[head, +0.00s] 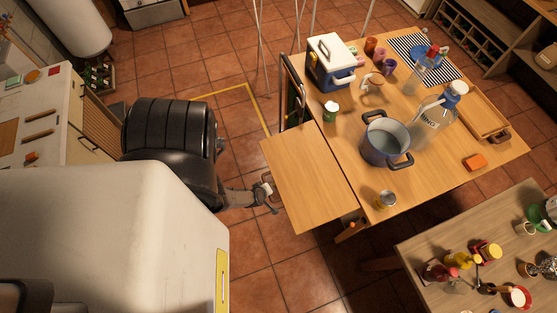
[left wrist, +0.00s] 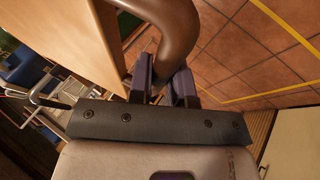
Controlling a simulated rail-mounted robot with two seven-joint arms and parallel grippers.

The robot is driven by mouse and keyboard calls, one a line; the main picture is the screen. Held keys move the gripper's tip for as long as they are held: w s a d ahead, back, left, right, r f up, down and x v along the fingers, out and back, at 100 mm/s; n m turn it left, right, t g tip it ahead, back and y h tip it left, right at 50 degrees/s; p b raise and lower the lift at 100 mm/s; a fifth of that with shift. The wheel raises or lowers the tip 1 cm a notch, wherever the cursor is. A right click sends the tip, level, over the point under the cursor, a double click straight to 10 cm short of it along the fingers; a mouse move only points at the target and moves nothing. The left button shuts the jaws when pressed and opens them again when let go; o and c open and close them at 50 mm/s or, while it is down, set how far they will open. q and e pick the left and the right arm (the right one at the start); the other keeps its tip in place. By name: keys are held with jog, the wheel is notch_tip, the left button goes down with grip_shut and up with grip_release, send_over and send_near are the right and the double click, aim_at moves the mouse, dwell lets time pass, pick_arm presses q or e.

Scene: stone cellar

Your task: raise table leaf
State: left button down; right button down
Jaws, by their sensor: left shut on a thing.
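The table leaf (head: 305,175) is a plain wooden panel at the left side of the wooden table (head: 430,165). It is out and looks about level with the top; a dark seam runs between them. My left gripper (head: 267,190) is at the leaf's outer edge. In the left wrist view my left gripper (left wrist: 162,86) is shut on a thick brown curved handle (left wrist: 178,35) beside the wooden leaf panel (left wrist: 50,40). Part of the handle is hidden behind the fingers. My right gripper is in neither view.
A second table (head: 430,240) is at the lower right. The leaf's top is bare.

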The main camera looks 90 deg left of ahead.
pick_arm(q)
jog(key=shift+r+p, duration=1.25)
jog(key=shift+r, duration=0.5)
jog(key=c, duration=1.1)
grip_release()
jog(key=shift+w, duration=0.15)
jog(key=shift+c, duration=0.2)
jog(key=shift+o, duration=0.4)
jog(key=p+v, duration=0.5)
jog(key=v, duration=0.2)
jog(key=shift+s+r, duration=0.2)
jog(key=shift+d, duration=0.1)
